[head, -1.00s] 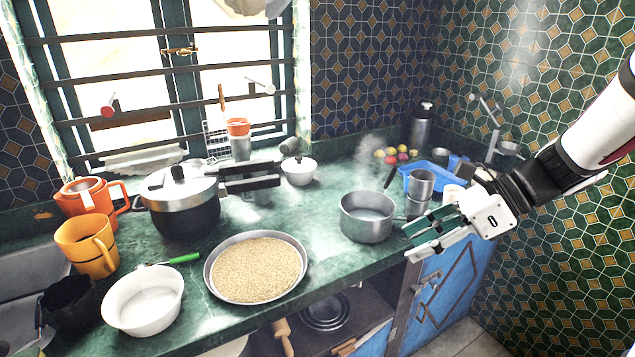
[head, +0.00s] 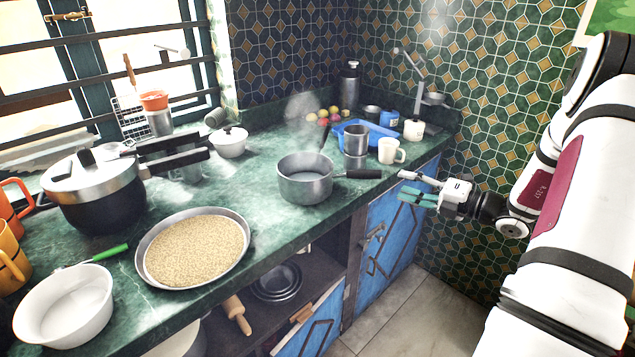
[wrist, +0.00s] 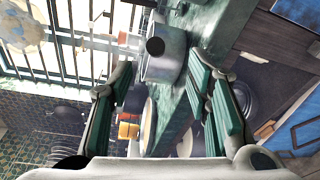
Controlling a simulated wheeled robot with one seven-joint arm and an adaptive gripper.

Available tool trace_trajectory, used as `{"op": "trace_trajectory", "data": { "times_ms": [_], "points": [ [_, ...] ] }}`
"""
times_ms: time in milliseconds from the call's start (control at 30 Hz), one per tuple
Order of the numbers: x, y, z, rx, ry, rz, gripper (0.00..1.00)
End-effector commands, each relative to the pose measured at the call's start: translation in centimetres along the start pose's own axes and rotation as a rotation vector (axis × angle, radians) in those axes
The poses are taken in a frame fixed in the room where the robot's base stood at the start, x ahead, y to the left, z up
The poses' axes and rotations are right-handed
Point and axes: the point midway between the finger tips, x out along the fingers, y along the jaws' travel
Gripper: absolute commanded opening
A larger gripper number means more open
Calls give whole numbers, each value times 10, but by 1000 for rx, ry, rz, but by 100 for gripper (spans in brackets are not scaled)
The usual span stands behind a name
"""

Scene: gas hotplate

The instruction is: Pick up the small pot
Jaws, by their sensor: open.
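A small grey metal pot (head: 305,188) stands upright on the green counter near its front edge. Its black handle (head: 358,174) points right, towards my gripper (head: 408,185). My gripper is open and empty, just right of the handle's end and apart from it, out past the counter's front edge. In the wrist view the pot (wrist: 170,68) shows beyond the two green-padded fingers (wrist: 160,75), with the round black handle end (wrist: 155,46) facing the camera. A smaller white lidded pot (head: 229,143) stands further back on the counter.
Metal cups (head: 355,158) and a white mug (head: 391,151) stand close behind the handle. A blue tray (head: 370,133) lies behind them. A pan of grain (head: 196,250) and a pressure cooker (head: 92,190) are to the left. Blue cabinet doors (head: 385,235) are below.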

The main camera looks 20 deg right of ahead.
Motion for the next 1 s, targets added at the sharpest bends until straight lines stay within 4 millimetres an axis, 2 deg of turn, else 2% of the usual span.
{"op": "trace_trajectory", "data": {
  "times_ms": [33,200,467,800,1000],
  "points": [
    [11,0,-1,0,4,1,45],
    [34,0,-1,-1,3,1,45],
    [48,1,0,-2,3,-1,45],
    [91,6,2,-3,3,0,45],
    [94,6,2,-3,1,-1,45]
  ]
}}
